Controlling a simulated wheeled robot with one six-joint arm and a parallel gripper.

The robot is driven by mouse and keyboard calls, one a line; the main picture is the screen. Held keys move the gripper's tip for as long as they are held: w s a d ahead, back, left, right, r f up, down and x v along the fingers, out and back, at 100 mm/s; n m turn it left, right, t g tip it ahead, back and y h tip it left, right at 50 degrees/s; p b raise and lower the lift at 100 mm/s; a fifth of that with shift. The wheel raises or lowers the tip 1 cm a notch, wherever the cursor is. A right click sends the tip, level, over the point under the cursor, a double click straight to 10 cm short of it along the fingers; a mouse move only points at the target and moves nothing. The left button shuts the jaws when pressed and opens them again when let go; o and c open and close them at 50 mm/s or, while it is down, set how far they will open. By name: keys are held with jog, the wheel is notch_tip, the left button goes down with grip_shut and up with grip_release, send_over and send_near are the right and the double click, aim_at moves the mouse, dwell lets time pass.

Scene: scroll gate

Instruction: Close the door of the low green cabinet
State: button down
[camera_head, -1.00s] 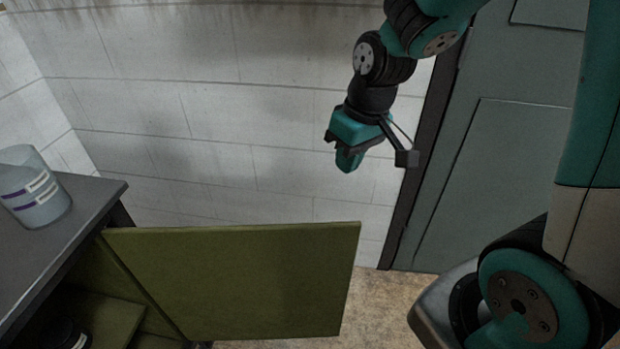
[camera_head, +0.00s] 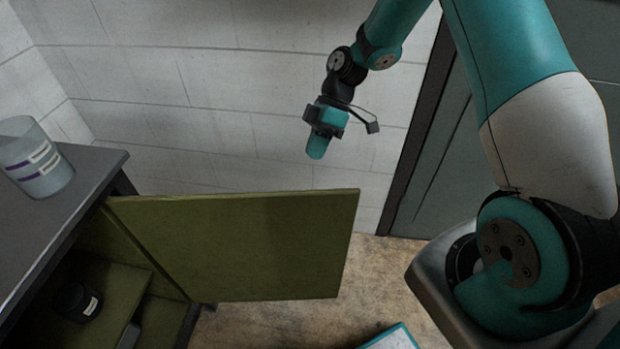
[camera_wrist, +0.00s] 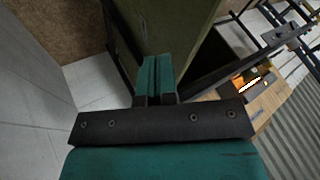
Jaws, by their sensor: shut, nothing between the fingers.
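The low green cabinet has a dark grey top (camera_head: 85,180) and stands at the left of the head view. Its olive-green door (camera_head: 240,250) is swung wide open, extending to the right from the cabinet. The inside with a shelf (camera_head: 110,290) is exposed. My gripper (camera_head: 317,150) is above and behind the door's top edge, near its free end, and appears apart from it. In the wrist view, the teal fingers (camera_wrist: 157,75) are together with nothing between them. A green panel, seemingly the door (camera_wrist: 180,30), shows just beyond the fingertips.
A translucent container (camera_head: 36,160) with a label stands on the cabinet top. A dark jar (camera_head: 77,301) sits inside on the shelf. A white block wall (camera_head: 220,90) is behind the door. A teal-edged flat object (camera_head: 392,338) lies on the floor.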

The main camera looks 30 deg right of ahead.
jog(key=s+a+f+p, duration=0.1)
jog(key=s+a+f, duration=0.2)
jog(key=s+a, duration=0.1)
jog(key=shift+s+f, duration=0.3)
jog(key=shift+s, duration=0.2)
